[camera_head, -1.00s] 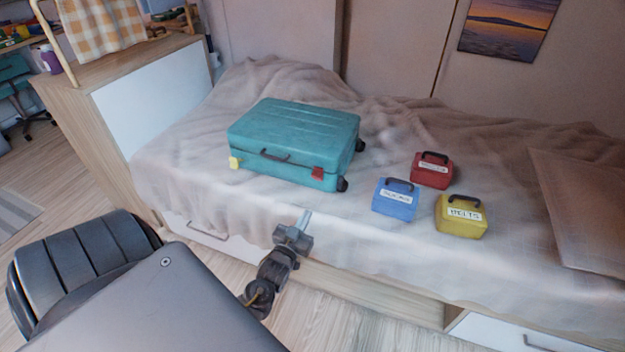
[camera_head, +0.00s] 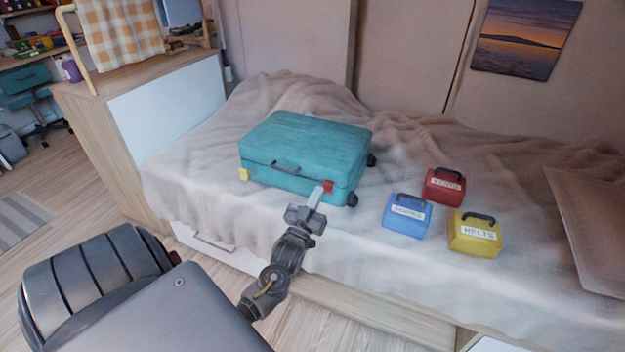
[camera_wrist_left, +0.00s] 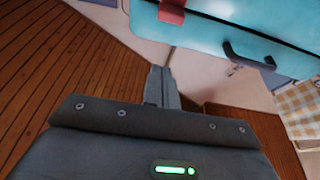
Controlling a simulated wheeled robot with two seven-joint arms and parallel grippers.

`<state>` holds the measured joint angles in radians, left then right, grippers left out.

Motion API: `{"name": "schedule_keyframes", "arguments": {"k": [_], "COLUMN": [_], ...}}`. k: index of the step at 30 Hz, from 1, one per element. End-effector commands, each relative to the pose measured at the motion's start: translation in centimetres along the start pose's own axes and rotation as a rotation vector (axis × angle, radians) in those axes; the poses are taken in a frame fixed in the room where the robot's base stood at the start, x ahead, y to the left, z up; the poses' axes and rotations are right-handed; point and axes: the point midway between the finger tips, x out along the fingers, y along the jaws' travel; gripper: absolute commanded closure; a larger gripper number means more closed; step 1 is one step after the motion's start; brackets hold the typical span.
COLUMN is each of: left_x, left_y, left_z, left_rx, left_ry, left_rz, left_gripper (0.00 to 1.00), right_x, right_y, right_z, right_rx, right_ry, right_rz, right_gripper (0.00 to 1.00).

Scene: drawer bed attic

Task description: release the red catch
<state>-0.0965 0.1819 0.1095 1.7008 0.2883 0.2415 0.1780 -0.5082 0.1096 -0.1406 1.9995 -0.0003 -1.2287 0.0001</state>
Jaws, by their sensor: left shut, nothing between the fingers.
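A teal suitcase (camera_head: 300,150) lies flat and closed on the bed, with a dark handle (camera_head: 285,167) on its front side. The red catch (camera_head: 328,187) is at the right end of that front side. A yellow catch (camera_head: 244,175) is at the left end. My left gripper (camera_head: 317,196) is shut and empty, its tip just in front of and below the red catch in the head view. In the left wrist view the shut fingers (camera_wrist_left: 160,75) point toward the suitcase (camera_wrist_left: 225,30), with the red catch (camera_wrist_left: 171,11) at the top, apart from them.
To the right on the bed (camera_head: 370,260) stand a blue case (camera_head: 407,216), a red case (camera_head: 443,186) and a yellow case (camera_head: 475,234) labelled BELTS. A pillow (camera_head: 590,230) lies at the far right. A wooden cabinet (camera_head: 100,140) stands at the left.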

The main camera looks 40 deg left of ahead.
Motion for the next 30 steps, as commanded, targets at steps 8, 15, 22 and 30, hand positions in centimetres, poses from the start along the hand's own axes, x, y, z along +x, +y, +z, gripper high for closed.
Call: {"name": "schedule_keyframes", "arguments": {"k": [8, 15, 22, 30], "left_x": [4.7, 3.7, 3.5, 3.5], "left_y": [0.0, 0.0, 0.0, 0.0], "left_z": [0.8, 3.3, 3.8, 3.8], "left_rx": [0.0, 0.0, 0.0, 0.0], "left_ry": [-0.004, -0.002, 0.0, 0.001], "left_rz": [-0.001, -0.001, 0.0, 0.0], "left_gripper": [1.0, 1.0, 1.0, 1.0], "right_x": [0.3, -1.3, -1.7, -1.7], "right_y": [-0.1, 0.1, 0.1, 0.1], "right_z": [0.1, -0.5, -0.6, -0.6], "right_rx": [0.0, 0.002, 0.002, 0.002], "right_ry": [-0.002, 0.012, 0.012, 0.012], "right_rz": [-0.001, 0.002, 0.002, 0.002], "right_gripper": [0.64, 0.64, 0.64, 0.64]}}
